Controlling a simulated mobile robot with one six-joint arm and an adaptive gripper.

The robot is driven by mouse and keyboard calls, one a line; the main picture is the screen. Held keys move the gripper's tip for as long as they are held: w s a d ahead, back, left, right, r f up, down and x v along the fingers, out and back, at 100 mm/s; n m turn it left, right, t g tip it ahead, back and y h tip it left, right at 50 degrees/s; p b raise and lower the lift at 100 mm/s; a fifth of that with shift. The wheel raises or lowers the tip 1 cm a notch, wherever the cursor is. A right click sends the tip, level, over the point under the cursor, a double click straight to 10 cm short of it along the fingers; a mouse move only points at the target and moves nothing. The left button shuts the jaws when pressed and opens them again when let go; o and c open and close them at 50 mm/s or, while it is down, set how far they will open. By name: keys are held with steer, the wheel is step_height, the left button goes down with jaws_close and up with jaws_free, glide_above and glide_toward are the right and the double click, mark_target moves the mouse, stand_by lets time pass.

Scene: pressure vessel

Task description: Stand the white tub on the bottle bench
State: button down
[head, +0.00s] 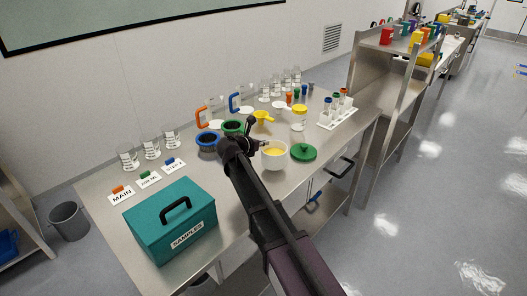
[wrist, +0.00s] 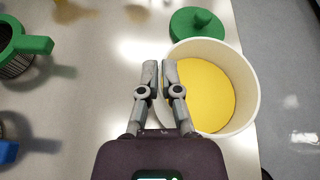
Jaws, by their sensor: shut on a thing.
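The white tub (head: 274,163) is round and open, with a yellow filling. It is upright at the front edge side of the near steel bench (head: 247,206), by the green lid (head: 304,152). My gripper (head: 257,145) reaches it from the left. In the wrist view my gripper (wrist: 161,68) is shut on the left wall of the tub (wrist: 246,88), one finger outside and one inside the rim. Whether the tub's base touches the bench is hidden. I cannot tell from the view which bench is the bottle bench.
A teal samples box (head: 170,220) stands at the front left. Blue and green strainers (head: 232,127), jugs, beakers and a yellow-lidded jar (head: 299,120) stand behind the tub. A white tube rack (head: 338,117) is to its right. A shelf unit (head: 385,45) stands beyond; the right floor is clear.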

mark_target(264, 150)
steer(key=shift+f+b, duration=1.2)
steer(key=shift+f, duration=0.3)
steer(key=shift+f, duration=0.1)
steer(key=c, duration=0.8)
jaws_free()
steer(key=shift+s, duration=0.1)
steer(key=shift+s+a+r+p, duration=0.25)
steer(key=shift+s+r+p, duration=0.05)
steer(key=shift+s+r, duration=0.1)
steer(key=p+v, duration=0.4)
steer(key=v, duration=0.7)
steer(key=shift+f, duration=0.1)
